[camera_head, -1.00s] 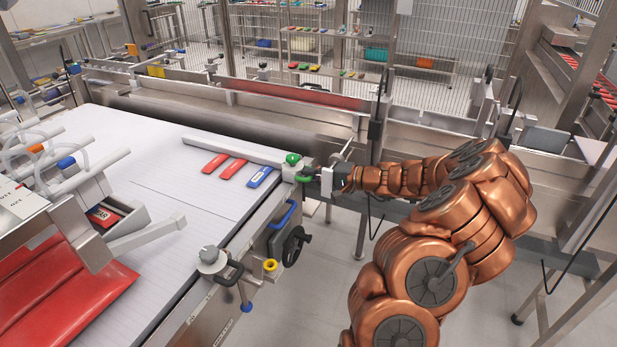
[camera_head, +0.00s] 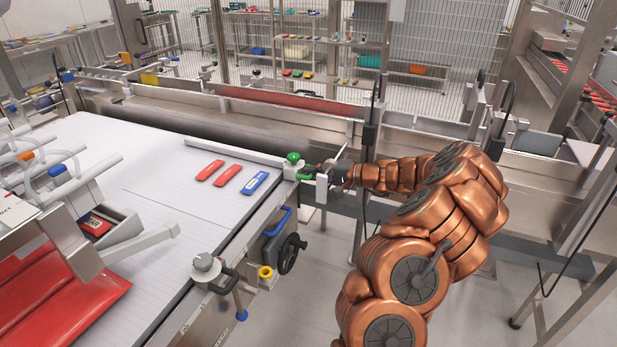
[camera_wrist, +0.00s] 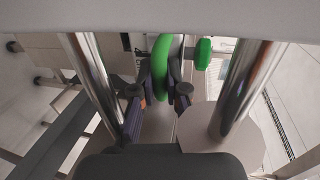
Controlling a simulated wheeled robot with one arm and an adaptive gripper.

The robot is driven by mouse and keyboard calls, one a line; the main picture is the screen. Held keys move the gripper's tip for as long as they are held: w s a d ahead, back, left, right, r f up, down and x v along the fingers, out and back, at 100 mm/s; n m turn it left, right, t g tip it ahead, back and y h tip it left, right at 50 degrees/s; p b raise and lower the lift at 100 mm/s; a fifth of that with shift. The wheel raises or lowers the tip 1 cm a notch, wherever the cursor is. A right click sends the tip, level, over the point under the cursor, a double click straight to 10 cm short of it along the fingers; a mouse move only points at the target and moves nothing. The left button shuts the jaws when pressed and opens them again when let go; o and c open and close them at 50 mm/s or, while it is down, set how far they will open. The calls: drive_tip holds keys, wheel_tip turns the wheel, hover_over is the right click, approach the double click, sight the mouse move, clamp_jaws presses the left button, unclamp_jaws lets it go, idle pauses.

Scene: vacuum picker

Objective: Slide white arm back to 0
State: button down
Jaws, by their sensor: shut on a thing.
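The white arm (camera_head: 225,150) is a long bar lying across the far part of the white table, beyond several coloured tags. Its right end is a block at the table's right edge with a green knob (camera_head: 293,157) on top and a green handle (camera_head: 305,177) on the outer side. My gripper (camera_head: 316,175) is at this handle. In the wrist view the curved green handle (camera_wrist: 161,68) runs between my fingers (camera_wrist: 160,88), which are shut on it. The green knob (camera_wrist: 203,53) shows beside it. I cannot read any scale or 0 mark.
Two red tags (camera_head: 228,175) and a blue tag (camera_head: 255,182) lie on the table in front of the bar. A clamp with a round grey knob (camera_head: 204,262) and a black handwheel (camera_head: 291,247) are on the near right edge. A metal rail (camera_head: 250,120) runs behind.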

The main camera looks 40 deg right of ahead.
drive_tip(key=c, duration=1.2)
unclamp_jaws()
drive_tip(key=v, duration=1.2)
